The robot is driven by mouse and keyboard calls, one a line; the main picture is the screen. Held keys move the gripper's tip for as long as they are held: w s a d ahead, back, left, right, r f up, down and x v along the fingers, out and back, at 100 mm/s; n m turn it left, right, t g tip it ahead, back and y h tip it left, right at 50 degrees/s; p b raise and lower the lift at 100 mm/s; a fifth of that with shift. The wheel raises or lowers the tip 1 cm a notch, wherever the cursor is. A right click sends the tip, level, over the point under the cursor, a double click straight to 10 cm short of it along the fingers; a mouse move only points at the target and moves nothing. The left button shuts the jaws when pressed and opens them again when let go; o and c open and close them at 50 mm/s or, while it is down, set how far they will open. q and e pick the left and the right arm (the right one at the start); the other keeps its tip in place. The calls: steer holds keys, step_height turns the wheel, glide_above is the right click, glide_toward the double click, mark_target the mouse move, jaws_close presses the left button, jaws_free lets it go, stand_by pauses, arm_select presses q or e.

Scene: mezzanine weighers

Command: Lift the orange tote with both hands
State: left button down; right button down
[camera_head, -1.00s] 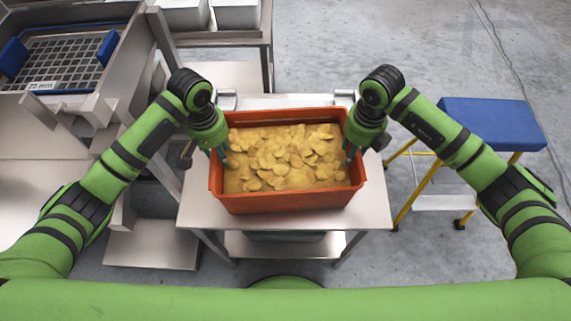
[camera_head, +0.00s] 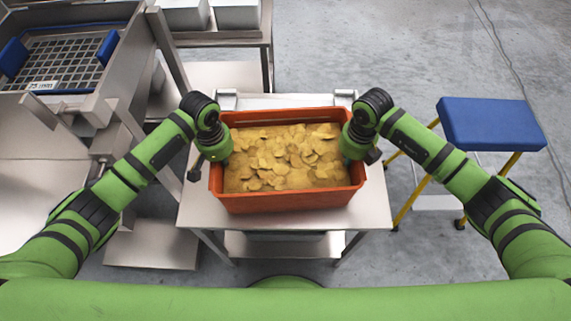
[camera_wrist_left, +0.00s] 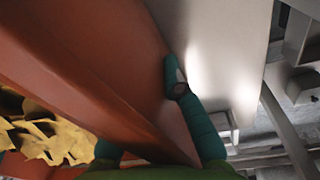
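The orange tote (camera_head: 290,202), full of yellow chip-like pieces, sits level on a steel table. My left gripper (camera_head: 218,160) is at the tote's left wall and my right gripper (camera_head: 353,158) is at its right wall. The head view hides the fingertips of both. In the left wrist view the tote wall (camera_wrist_left: 110,60) runs between the fingers of my left gripper (camera_wrist_left: 165,90). The outer finger lies close against the wall, and the inner one is mostly hidden behind the rim. Whether the right fingers are closed does not show.
The steel table (camera_head: 375,205) has bare margins around the tote. A blue-topped step stool (camera_head: 490,125) stands to the right. A steel machine with a grid (camera_head: 65,62) is at the left, and another bench (camera_head: 220,38) with pale bins is behind. Open floor lies beyond.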

arm_select(q)
steer(key=shift+w+r, duration=0.1)
steer(key=shift+r, duration=0.05)
arm_select(e)
steer(key=shift+w+r, duration=0.1)
steer(key=shift+r, duration=0.05)
